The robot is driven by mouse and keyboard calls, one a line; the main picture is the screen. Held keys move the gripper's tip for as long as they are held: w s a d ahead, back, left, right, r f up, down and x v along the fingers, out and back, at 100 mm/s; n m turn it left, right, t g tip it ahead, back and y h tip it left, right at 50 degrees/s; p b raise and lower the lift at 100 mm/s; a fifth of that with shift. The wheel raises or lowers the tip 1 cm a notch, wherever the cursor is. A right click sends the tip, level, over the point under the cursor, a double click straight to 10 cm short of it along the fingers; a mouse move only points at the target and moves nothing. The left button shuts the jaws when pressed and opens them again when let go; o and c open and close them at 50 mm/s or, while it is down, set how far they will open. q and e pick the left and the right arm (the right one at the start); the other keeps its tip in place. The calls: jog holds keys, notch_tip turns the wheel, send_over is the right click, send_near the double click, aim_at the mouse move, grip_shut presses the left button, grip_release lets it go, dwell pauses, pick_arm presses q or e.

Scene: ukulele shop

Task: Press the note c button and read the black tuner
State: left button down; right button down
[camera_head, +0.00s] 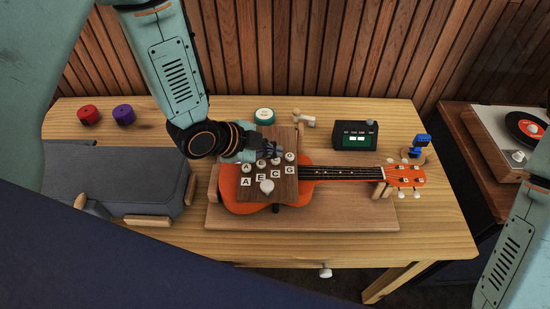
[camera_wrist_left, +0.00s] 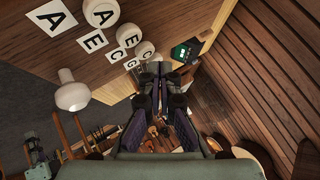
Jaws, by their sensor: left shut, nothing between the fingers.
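A wooden block (camera_head: 285,190) lies over the orange ukulele and carries white round buttons above cards lettered A, E, C and G. The C button (camera_head: 276,161) is third in the row; it also shows in the wrist view (camera_wrist_left: 145,50). My left gripper (camera_head: 272,150) is shut and empty, its tips just behind the E and C buttons; I cannot tell whether they touch one. In the wrist view its fingers (camera_wrist_left: 157,70) show close together. The black tuner (camera_head: 343,141) stands behind the neck with a small green-lit display too small to read. My right gripper is hidden.
The orange ukulele (camera_head: 235,194) lies on a wooden board (camera_head: 330,217). A white knob (camera_head: 267,187) stands in front of the cards. A grey case (camera_head: 115,175), red and purple spools, a teal-rimmed tin (camera_head: 264,116) and a blue clip-on object (camera_head: 421,142) share the table.

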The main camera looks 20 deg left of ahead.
pick_arm(q)
jog(key=shift+w+f, duration=0.15)
jog(key=shift+f, duration=0.2)
jog(key=shift+f, duration=0.2)
dwell(0.4)
jog(key=shift+f+b, duration=0.15)
jog(key=shift+b, duration=0.25)
jog(key=shift+f, duration=0.15)
dwell(0.4)
jog(key=shift+r+p, duration=0.75)
jog(key=shift+r, duration=0.2)
jog(key=shift+r, duration=0.1)
